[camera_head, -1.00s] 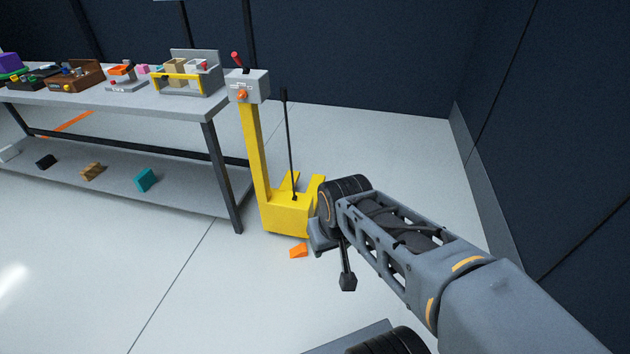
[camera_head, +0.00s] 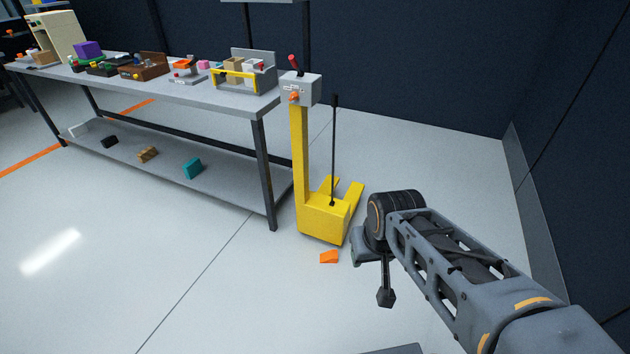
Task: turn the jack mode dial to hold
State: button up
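The yellow jack (camera_head: 322,222) stands upright on the floor beside the right end of the workbench. A grey control box (camera_head: 303,91) tops its yellow post. An orange dial (camera_head: 294,97) sits on the box's front face, and a red-tipped lever (camera_head: 294,64) rises from its top. The dial's setting is too small to read. My arm reaches in from the lower right. My gripper (camera_head: 386,295) hangs low, right of the jack and in front of it, apart from the dial. Its fingers are too small and dark to tell open from shut.
A thin black rod (camera_head: 334,150) rises from the jack's base. An orange wedge (camera_head: 329,257) lies on the floor before it. The workbench (camera_head: 190,107) holds several items. A dark wall (camera_head: 410,60) closes the back and right.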

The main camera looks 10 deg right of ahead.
aim_at(294, 96)
jog(key=u, duration=0.35)
jog(key=i, duration=0.4)
jog(key=u, duration=0.8)
jog(key=i, duration=1.25)
jog(key=z, duration=0.3)
